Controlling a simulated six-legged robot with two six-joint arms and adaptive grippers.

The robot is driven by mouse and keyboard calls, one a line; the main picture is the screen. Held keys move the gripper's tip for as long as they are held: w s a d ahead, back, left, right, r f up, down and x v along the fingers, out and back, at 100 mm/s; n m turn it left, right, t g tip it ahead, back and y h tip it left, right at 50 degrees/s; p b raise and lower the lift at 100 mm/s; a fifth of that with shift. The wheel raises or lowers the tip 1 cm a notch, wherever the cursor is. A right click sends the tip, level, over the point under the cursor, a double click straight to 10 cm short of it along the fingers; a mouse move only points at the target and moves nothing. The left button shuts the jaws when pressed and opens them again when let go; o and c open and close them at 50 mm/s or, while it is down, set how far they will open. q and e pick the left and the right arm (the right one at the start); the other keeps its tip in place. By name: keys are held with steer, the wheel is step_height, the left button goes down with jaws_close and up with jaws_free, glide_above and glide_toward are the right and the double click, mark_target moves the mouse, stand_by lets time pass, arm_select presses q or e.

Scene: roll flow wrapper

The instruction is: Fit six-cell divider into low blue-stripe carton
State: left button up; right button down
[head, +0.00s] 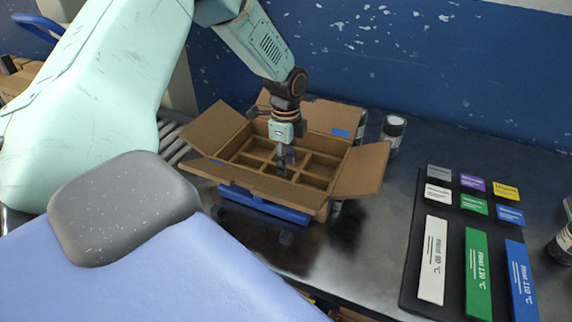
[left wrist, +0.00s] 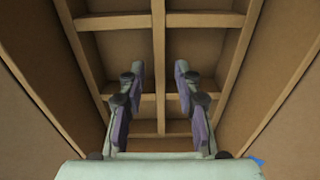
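The open cardboard carton (head: 262,184) stands on the dark table in the head view, flaps spread, with a blue patch on its back flap. The brown six-cell divider (head: 318,170) lies inside it, below the rim; its strips also show in the left wrist view (left wrist: 205,20). I cannot tell whether it touches the floor. My left gripper (head: 284,172) points down into the carton. In the left wrist view its two fingers (left wrist: 159,75) are apart, one on each side of the divider's middle strip, with gaps visible. My right gripper is not in view.
A blue bar (head: 264,206) runs along the carton's lower front. Jars (head: 393,132) stand behind it to the right. A black board (head: 412,270) with coloured labelled plates lies at the right. Bare table lies between carton and board. A blue wall (head: 400,60) closes the back.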

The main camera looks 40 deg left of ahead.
arm_select(q)
step_height(320, 180, up, 11)
steer(key=p, duration=0.1)
steer(key=shift+f, duration=0.15)
steer(key=shift+f, duration=0.1)
stand_by(0.3)
steer(key=shift+p, duration=0.3)
